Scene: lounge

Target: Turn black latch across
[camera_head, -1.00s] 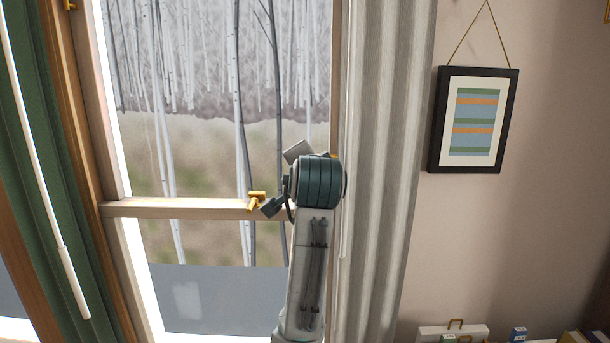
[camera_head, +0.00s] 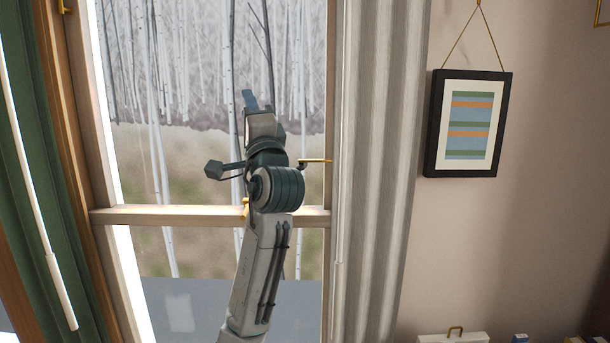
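No plainly black latch shows. A brass lever (camera_head: 316,161) with a small dark mount sits at the right side of the window frame, lying sideways. A brass catch (camera_head: 245,208) on the window's cross rail is partly hidden by my arm. My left gripper (camera_head: 256,102) points up in front of the glass, above the rail and to the left of the lever, apart from it in the picture. Its narrow fingertips are seen from behind, and I cannot tell how far apart they are. Nothing shows held in it. My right gripper is out of view.
A pale curtain (camera_head: 378,150) hangs close to the right of the lever. A green curtain (camera_head: 30,170) with a white rod hangs at the left. A framed picture (camera_head: 436,130) hangs on the right wall. Another brass fitting (camera_head: 65,8) is at top left.

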